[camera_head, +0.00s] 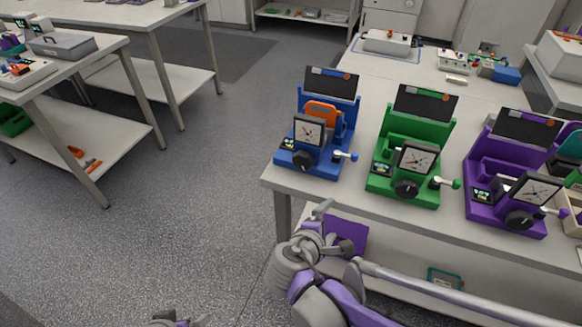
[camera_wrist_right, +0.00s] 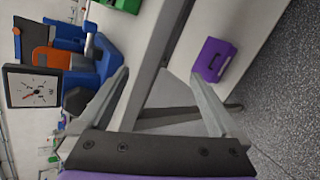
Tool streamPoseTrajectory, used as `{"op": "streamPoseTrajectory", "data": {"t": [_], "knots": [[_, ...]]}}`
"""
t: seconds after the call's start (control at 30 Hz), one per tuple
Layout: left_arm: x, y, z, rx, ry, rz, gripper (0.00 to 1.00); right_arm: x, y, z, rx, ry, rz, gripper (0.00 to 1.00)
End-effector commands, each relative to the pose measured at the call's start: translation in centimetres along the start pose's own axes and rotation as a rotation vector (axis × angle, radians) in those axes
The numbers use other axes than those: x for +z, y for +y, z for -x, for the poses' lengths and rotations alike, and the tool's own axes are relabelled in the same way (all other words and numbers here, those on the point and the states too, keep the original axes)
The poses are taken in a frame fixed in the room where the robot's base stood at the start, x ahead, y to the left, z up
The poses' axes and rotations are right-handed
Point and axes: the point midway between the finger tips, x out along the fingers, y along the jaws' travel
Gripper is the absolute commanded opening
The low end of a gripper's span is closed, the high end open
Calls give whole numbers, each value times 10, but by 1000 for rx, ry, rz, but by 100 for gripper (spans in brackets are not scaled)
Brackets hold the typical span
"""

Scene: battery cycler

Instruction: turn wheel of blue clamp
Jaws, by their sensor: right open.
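The blue clamp (camera_head: 337,166) stands upright at the near left corner of the right-hand table, with an orange piece (camera_head: 323,111) behind its dial (camera_head: 308,131). My right gripper (camera_wrist_right: 160,73) is open and empty, below and in front of the table edge. Only a bit of my left gripper (camera_head: 176,322) shows at the bottom edge.
A green clamp (camera_head: 386,180) and a purple clamp (camera_head: 482,208) stand to the right of the blue one. A purple case (camera_head: 348,233) sits on the lower shelf behind my right gripper. Open floor (camera_head: 180,220) lies to the left.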

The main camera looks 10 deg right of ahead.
Motion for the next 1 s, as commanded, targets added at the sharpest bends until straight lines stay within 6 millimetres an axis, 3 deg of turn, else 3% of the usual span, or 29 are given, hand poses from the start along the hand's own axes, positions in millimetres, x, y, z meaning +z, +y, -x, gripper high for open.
{"op": "streamPoseTrajectory", "data": {"t": [0.03,0.2,0.3,0.47,1.0], "knots": [[4,0,-7,0,-2,0,98,-22,12,2,97,-15,106,98],[8,0,-16,1,-5,0,98,-69,51,27,376,-108,358,98],[9,0,-18,1,-6,-1,98,-85,62,41,475,-149,432,98],[10,0,-19,1,-6,-1,98,-93,71,48,533,-178,471,98],[10,0,-20,1,-6,-1,98,-88,118,-28,531,-180,471,98]]}}
